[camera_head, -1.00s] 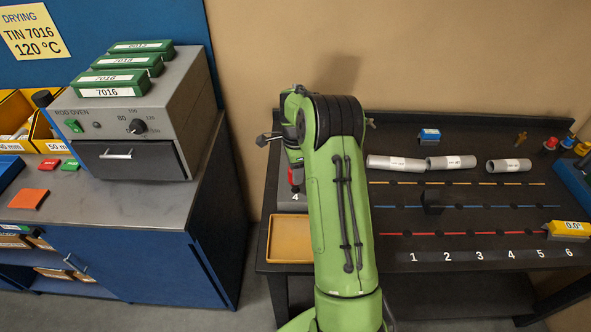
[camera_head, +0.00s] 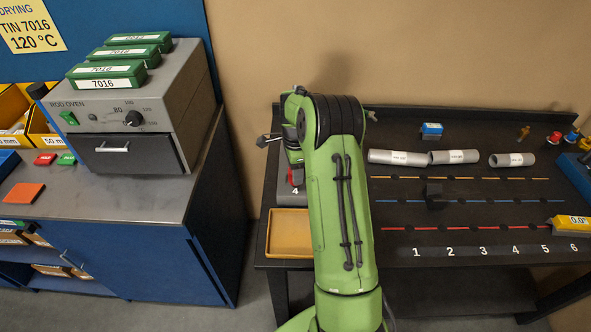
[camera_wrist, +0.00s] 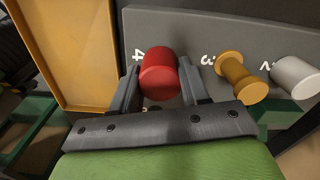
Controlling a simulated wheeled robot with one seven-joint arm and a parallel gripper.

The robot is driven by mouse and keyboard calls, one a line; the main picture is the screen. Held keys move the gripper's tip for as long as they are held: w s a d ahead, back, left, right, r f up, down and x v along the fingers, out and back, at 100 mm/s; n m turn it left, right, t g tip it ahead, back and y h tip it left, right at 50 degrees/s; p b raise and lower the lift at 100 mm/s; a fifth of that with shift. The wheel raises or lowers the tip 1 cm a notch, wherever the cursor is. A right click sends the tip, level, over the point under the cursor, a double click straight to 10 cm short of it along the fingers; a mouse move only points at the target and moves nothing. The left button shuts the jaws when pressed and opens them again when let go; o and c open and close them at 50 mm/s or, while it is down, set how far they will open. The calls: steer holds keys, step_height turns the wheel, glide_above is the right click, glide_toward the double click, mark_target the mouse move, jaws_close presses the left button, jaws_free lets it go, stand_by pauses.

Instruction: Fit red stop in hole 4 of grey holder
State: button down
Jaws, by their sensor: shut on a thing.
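The red stop (camera_wrist: 160,72) is between the two fingers of my gripper (camera_wrist: 160,78) in the wrist view, and the gripper is shut on it. The stop is just beside the number 4 on the grey holder (camera_wrist: 215,38). Hole 4 itself is hidden behind the stop, so I cannot tell whether the stop is in it. A yellow stop (camera_wrist: 243,76) stands by number 3 and a silver one (camera_wrist: 294,75) by number 2. In the head view a bit of red shows near the 4, and my arm hides most of the holder.
An empty orange tray (camera_head: 289,257) sits in front of the holder. On the dark table (camera_head: 468,267) lie grey tubes (camera_head: 453,157), a black block (camera_head: 436,192) and a yellow gauge (camera_head: 569,223). The rod oven (camera_head: 148,110) stands on the left bench.

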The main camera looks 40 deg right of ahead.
steer(key=shift+f, duration=0.1)
steer(key=shift+f+b, duration=0.6)
steer(key=shift+f, duration=0.05)
steer(key=shift+c, duration=2.4)
jaws_free()
step_height(320, 180, up, 16)
steer(key=p, duration=0.2)
steer(key=shift+a, duration=0.1)
